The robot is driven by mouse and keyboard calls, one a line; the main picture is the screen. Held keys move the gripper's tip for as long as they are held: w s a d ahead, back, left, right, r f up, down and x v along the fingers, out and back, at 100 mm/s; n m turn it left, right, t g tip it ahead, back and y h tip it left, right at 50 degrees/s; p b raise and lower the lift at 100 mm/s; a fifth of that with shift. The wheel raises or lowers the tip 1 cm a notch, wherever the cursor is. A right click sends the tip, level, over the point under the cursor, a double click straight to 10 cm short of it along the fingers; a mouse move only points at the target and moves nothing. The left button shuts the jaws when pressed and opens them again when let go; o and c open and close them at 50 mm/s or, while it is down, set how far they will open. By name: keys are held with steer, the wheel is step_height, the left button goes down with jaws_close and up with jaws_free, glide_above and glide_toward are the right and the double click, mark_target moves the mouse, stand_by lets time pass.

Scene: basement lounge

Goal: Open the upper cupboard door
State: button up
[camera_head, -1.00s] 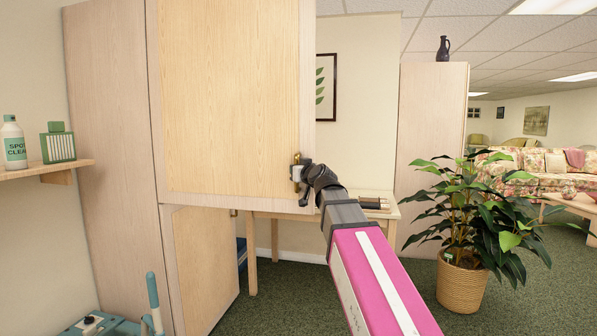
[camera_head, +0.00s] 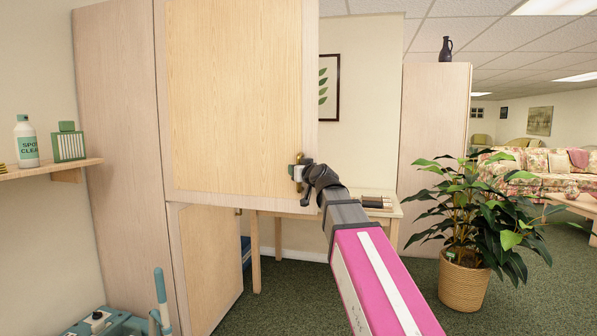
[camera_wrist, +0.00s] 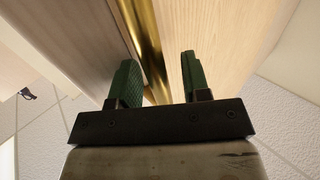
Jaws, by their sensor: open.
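The upper cupboard door (camera_head: 232,100) is a large pale wood panel in the head view, with a brass handle (camera_head: 297,171) near its lower right edge. My gripper (camera_head: 303,176) is at that handle, at the end of my pink and grey arm. In the wrist view, the brass handle (camera_wrist: 146,35) runs between the two green fingers of my gripper (camera_wrist: 158,80). The fingers are apart, one on each side of the bar, with a visible gap on the right. The fingertips are partly hidden in the head view.
A lower cupboard door (camera_head: 211,262) hangs below, angled outward. A small wooden table (camera_head: 270,204) stands behind my gripper. A potted plant (camera_head: 465,283) stands on the carpet to the right. A wall shelf (camera_head: 55,170) with a spray bottle (camera_head: 27,145) is at the left.

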steer(key=v, duration=1)
steer(key=shift+s, duration=0.35)
steer(key=shift+d, duration=0.15)
steer(key=d+f+m+g+h, duration=0.3)
steer(key=f+g, duration=0.5)
steer(key=f, duration=2.4)
steer(key=s+d+f+g+h, duration=0.1)
steer(key=s+f, duration=0.3)
steer(key=f, duration=0.4)
steer(key=s+d+f+m+g+h, duration=0.1)
steer(key=s+d+f+g, duration=0.3)
steer(key=f, duration=0.4)
steer(key=s+d+f+m+g+h, duration=0.1)
steer(key=s+d+f+g+h, duration=0.1)
steer(key=s+f, duration=0.4)
step_height(320, 180, down, 2)
steer(key=shift+s+d+f+g+h, duration=0.15)
steer(key=shift+s+d+g+h, duration=0.15)
steer(key=shift+d+g, duration=0.4)
